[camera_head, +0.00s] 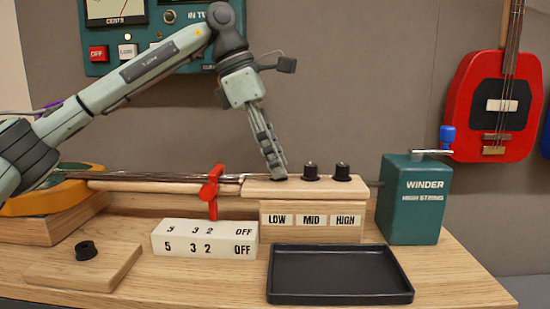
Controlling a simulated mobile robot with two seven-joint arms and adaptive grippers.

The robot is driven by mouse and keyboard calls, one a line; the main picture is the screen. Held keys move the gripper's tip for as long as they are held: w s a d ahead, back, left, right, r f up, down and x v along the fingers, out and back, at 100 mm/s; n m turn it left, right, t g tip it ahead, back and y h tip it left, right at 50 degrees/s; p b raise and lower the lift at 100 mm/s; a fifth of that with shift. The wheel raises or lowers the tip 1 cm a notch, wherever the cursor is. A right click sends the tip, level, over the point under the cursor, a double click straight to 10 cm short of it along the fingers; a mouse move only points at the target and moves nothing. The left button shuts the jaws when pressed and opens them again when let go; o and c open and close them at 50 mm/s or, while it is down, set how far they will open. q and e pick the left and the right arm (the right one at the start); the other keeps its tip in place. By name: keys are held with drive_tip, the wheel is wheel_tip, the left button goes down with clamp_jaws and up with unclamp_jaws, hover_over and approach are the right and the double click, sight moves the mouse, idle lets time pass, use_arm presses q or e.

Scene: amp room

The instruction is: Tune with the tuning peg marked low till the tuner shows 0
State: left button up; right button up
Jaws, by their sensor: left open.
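My left gripper (275,170) points down at the left end of the wooden headstock (262,187), over the LOW label (277,220). Its fingers are open and cover most of the low tuning peg, so I cannot tell if they touch it. The mid peg (311,171) and the high peg (342,172), both black, stand upright to the right. The green tuner (150,30) hangs on the wall at the upper left. Its CENTS dial (117,9) is cut off by the top edge, so its reading cannot be told. My right gripper is out of view.
A red clamp (211,190) stands across the strings, above a white numbered block (204,240). An empty black tray (338,272) lies in front. A green winder box (414,200) stands to the right. A wooden board with a black knob (86,250) lies front left.

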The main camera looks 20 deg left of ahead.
use_arm(q)
clamp_jaws()
drive_tip(key=shift+n, duration=0.3)
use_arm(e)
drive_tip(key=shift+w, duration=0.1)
